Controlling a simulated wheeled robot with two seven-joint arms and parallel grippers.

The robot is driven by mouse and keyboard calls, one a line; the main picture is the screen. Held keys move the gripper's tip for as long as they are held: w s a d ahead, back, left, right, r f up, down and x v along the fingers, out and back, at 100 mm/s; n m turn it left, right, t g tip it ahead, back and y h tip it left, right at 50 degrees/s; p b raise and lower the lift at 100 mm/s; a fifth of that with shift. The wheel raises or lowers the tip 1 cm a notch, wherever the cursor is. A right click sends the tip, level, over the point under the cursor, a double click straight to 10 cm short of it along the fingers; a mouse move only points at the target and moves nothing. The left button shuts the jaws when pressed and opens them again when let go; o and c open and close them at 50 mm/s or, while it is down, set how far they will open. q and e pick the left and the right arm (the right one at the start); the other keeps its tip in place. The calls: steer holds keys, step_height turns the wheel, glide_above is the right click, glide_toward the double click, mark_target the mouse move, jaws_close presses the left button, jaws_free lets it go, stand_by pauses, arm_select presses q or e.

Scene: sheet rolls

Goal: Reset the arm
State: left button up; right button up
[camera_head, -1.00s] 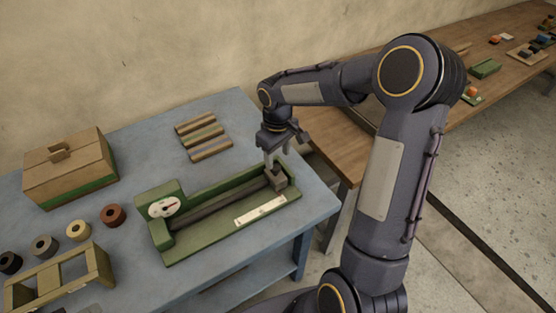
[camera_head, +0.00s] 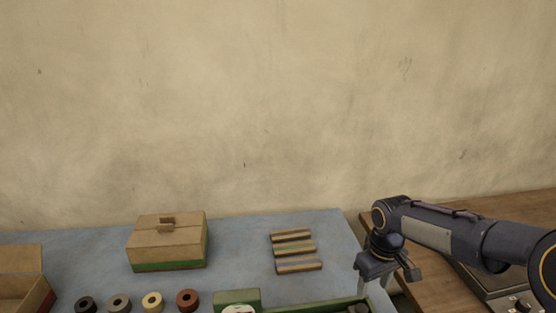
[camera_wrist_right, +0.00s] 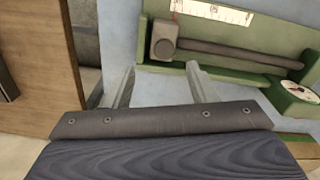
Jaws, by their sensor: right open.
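My right gripper (camera_head: 374,284) hangs fingers down near the right end of the blue table in the head view. In the right wrist view its two fingers (camera_wrist_right: 163,82) are spread with nothing between them. Just beyond their tips is a grey block (camera_wrist_right: 163,40) at the end of a dark roll (camera_wrist_right: 235,51). The roll lies in a green device (camera_wrist_right: 218,70) with a dial (camera_wrist_right: 299,92). The block and fingers look apart. The head view shows only the green device's top edge (camera_head: 237,297). My left gripper is not in view.
On the blue table (camera_head: 335,235) stand a lidded box (camera_head: 168,241), a row of several small rolls such as a red-brown one (camera_head: 187,300), striped strips (camera_head: 295,251), and an open box (camera_head: 20,290) at left. A wooden table (camera_head: 430,291) adjoins at right.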

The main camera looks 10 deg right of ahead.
steer(key=s+a+r+m+t+y, duration=0.2)
steer(key=s+a, duration=0.1)
steer(key=s, duration=0.8)
steer(key=s+a+r+m+t+y, duration=0.1)
steer(key=s+a+r+m+t, duration=0.2)
steer(key=s, duration=0.8)
steer(key=shift+s+a+y, duration=0.15)
steer(key=shift+a+y, duration=0.25)
steer(key=shift+a, duration=0.35)
